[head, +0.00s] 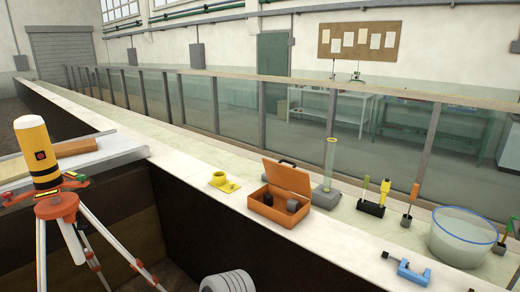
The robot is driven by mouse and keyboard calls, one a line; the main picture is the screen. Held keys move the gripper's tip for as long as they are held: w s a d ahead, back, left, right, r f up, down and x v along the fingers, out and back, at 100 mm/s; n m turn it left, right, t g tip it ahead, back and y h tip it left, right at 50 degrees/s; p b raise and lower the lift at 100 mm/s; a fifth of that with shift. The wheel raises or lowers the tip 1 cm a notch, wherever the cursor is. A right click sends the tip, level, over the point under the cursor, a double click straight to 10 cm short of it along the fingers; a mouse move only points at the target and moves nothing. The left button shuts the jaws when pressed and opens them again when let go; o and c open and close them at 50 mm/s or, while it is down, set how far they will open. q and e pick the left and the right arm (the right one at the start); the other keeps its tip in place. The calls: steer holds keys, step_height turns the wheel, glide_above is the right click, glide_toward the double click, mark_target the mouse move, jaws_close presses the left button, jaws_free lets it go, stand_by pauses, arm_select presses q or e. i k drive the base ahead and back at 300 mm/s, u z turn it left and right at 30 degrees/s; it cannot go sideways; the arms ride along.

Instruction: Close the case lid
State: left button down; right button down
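The orange case (276,213) sits on the pale ledge at the middle right of the head view. Inside the case are a dark object (267,199) and a grey rounded object (292,206); the case floor is partly hidden by the front wall. Neither of my grippers is in view.
On the ledge are a yellow fitting (219,180), a clear cylinder (329,163) on a grey base, a dark tool holder (371,207), a blue clamp (408,269) and a clear tub (461,239). A tripod instrument (37,155) stands left. Glass panels run behind.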

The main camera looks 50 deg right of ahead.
mark_target(297, 181)
steer(key=z, duration=0.3)
steer(key=i, duration=1.45)
steer(key=z, duration=0.9)
